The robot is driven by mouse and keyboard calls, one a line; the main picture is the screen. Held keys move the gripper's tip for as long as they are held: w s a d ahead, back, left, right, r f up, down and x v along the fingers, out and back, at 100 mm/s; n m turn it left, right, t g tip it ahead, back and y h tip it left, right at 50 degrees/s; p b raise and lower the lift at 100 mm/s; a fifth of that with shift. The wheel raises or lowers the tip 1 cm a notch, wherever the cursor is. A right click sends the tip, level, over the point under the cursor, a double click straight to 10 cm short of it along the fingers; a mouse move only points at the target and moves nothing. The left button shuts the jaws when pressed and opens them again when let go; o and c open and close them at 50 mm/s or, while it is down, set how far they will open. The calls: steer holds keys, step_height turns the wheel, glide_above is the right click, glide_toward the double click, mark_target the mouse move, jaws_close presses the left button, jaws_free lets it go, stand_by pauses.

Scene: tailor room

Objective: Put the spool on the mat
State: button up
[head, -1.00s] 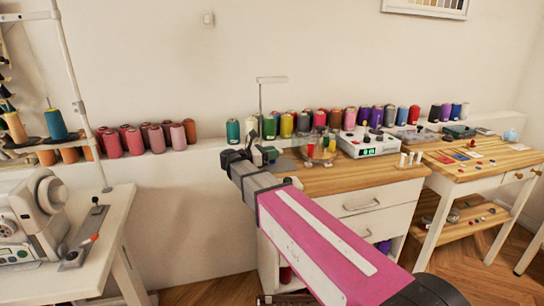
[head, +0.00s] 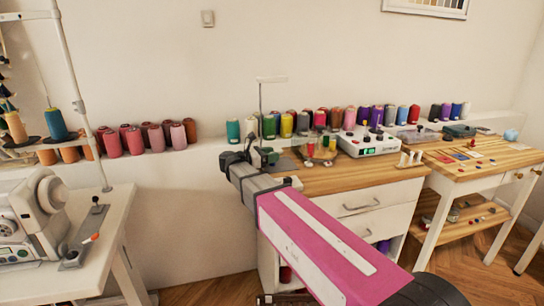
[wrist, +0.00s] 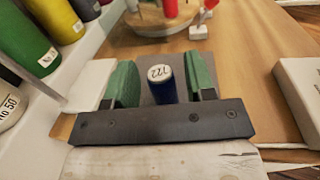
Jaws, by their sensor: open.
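A dark blue spool (wrist: 166,84) with a white top marked with handwritten digits stands between the two green fingers of my gripper (wrist: 160,86) in the wrist view. A grey mat (wrist: 146,93) shows behind and around the spool on the wooden tabletop. The spool's base is hidden by my gripper, so I cannot tell for sure what it rests on. In the head view my gripper (head: 256,157) is over the left end of the wooden desk, and the spool is not distinguishable.
A round wooden stand (wrist: 165,18) with small items is just beyond the gripper. Large thread cones (wrist: 28,45) stand on the white ledge at left. A white box (wrist: 300,95) is at right. In the head view a white device (head: 368,143) sits on the desk (head: 350,178).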

steer(key=v, duration=1.1)
steer(key=shift+a, duration=0.25)
steer(key=shift+s, duration=0.1)
stand_by(0.5)
